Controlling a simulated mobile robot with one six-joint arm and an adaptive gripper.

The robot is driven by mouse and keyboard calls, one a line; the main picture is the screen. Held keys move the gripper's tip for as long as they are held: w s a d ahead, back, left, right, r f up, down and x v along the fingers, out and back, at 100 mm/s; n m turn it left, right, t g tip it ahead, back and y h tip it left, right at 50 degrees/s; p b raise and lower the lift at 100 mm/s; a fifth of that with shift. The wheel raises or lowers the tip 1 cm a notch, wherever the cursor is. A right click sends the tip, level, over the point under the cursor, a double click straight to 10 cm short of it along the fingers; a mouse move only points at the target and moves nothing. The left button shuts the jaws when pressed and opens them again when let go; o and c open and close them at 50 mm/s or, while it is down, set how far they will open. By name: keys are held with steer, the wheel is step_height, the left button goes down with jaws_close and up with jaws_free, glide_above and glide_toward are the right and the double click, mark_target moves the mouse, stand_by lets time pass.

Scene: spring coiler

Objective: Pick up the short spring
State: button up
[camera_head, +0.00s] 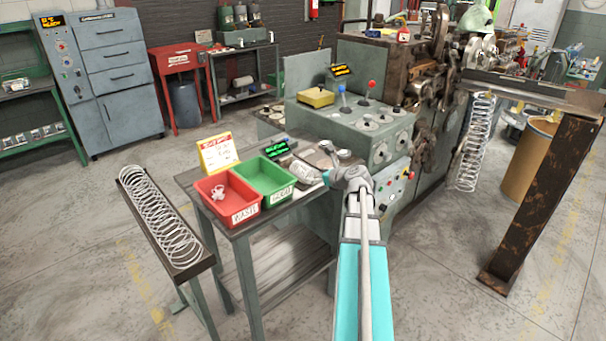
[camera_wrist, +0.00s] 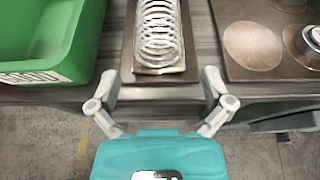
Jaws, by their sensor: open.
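The short spring (camera_wrist: 158,32) is a pale wire coil lying on a small dark tray (camera_wrist: 132,62) on the worktable, in the upper middle of the wrist view. My gripper (camera_wrist: 160,82) is open and empty. Its two fingers are spread to the left and right of the spring's near end, at the table's front edge. No contact with the spring shows. In the head view my gripper (camera_head: 338,163) is over the right part of the worktable, and the spot with the spring is small and partly hidden there.
A green bin (camera_wrist: 72,62) stands left of the spring; a plate with round discs (camera_wrist: 252,48) lies right. In the head view a red bin (camera_head: 228,197) holds a pale part. A long spring (camera_head: 160,218) lies on a narrow stand. The coiler (camera_head: 375,125) stands behind the table.

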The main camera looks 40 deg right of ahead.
mark_target(310, 173)
steer(key=shift+w, duration=0.1)
stand_by(0.3)
steer(key=shift+b+x, duration=0.9)
steer(key=shift+x, duration=1.7)
steer(key=c, duration=1.2)
steer(key=shift+r, duration=0.2)
